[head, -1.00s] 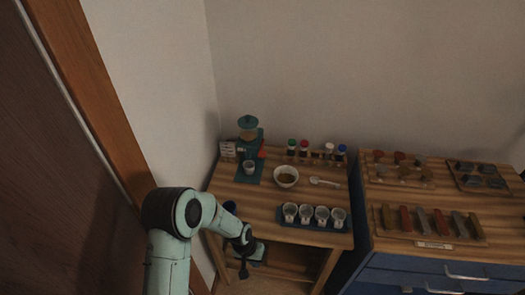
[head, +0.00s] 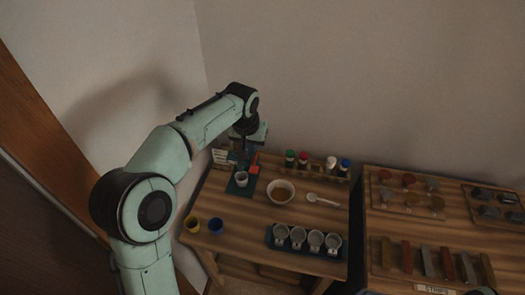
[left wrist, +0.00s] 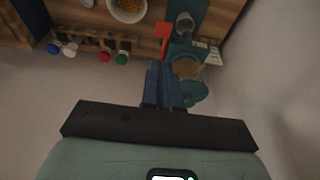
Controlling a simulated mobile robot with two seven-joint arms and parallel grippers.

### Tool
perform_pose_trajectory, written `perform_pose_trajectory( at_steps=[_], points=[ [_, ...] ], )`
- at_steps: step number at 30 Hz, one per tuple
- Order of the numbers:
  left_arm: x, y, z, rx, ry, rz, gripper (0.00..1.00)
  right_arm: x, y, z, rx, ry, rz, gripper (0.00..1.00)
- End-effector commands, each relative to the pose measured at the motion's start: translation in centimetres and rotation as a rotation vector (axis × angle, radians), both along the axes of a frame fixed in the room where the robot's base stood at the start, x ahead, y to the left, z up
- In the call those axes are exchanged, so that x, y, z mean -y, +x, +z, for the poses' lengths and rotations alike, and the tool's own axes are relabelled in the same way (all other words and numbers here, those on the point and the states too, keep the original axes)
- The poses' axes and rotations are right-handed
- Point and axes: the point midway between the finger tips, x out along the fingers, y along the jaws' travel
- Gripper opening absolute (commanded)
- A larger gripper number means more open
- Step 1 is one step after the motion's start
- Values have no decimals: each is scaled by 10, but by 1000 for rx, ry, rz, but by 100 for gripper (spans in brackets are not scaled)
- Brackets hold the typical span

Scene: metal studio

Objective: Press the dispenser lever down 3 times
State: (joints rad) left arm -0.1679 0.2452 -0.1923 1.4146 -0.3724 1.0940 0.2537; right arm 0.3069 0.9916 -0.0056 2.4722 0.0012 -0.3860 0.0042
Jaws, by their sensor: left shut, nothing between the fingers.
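The dispenser stands at the back left of the wooden table. In the head view its teal base (head: 241,188) and red lever (head: 254,166) show, with a grey cup (head: 242,178) on the base; my wrist hides most of its top. The left wrist view shows its round container (left wrist: 187,68), the red lever (left wrist: 163,30) and the cup (left wrist: 185,22). My left gripper (head: 245,140) is shut and empty, above the dispenser; its blue fingers (left wrist: 160,72) appear beside the container in the left wrist view. I cannot tell whether they touch it.
A bowl (head: 281,191), a spoon (head: 323,200) and a rack of bottles (head: 317,168) are right of the dispenser. A tray of cups (head: 306,251) is at the front. A wall is close behind.

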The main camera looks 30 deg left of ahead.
Motion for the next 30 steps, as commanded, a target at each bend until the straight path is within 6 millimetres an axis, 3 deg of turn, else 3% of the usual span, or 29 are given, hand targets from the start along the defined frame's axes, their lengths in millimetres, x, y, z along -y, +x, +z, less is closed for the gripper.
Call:
perform_pose_trajectory(
  at_steps=[4, 17, 23, 30],
  points=[
    [-5, -3, 15, 8, 6, 14, 0, 0, -1, 0, -2, 1, 1, 43],
    [-5, -2, 9, 5, 7, 14, 0, 0, -2, -1, -2, 0, 0, 43],
    [-8, 6, -22, 1, 7, 14, 0, 0, -4, -4, -5, 0, -1, 43],
    [-11, 20, -72, 2, 6, 13, 0, 0, -5, -5, -7, 0, 0, 43]
  ],
)
